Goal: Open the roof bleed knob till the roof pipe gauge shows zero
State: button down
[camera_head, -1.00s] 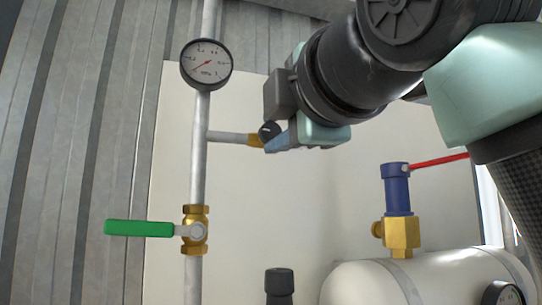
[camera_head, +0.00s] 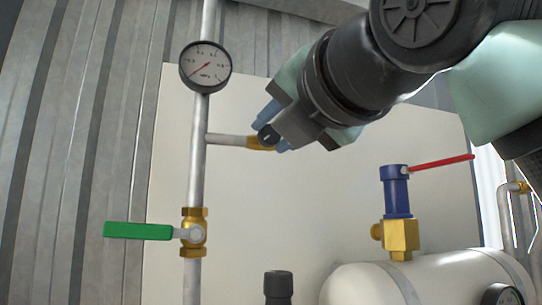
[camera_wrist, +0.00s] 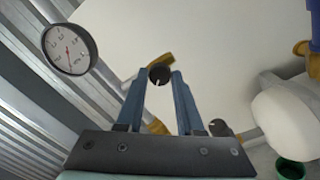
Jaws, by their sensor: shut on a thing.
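The black bleed knob (camera_head: 266,135) sits at the brass end of a short side branch off the vertical pipe. In the wrist view the knob (camera_wrist: 159,75), with a white mark, is between the blue fingertips. My gripper (camera_head: 273,129) is shut on it, one finger on each side. The round white roof pipe gauge (camera_head: 206,67) is on the vertical pipe, above the branch. Its red needle points to the lower left, near the low end of the scale. The gauge (camera_wrist: 69,49) also shows in the wrist view; the exact reading is too small to tell.
A green-handled brass valve (camera_head: 194,232) is lower on the pipe (camera_head: 198,165). A blue and brass valve with a red lever (camera_head: 440,162) stands on the white tank (camera_head: 370,285) at right. A dark cylinder (camera_head: 279,286) rises at the bottom. Corrugated wall lies left.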

jog(key=shift+r+n, duration=0.3)
jog(key=shift+n, duration=0.2)
jog(key=c, duration=0.8)
grip_release()
jog(key=shift+o, duration=1.4)
jog(key=shift+w+f, duration=0.25)
jog(key=shift+s+a, duration=0.1)
jog(key=shift+s, duration=0.1)
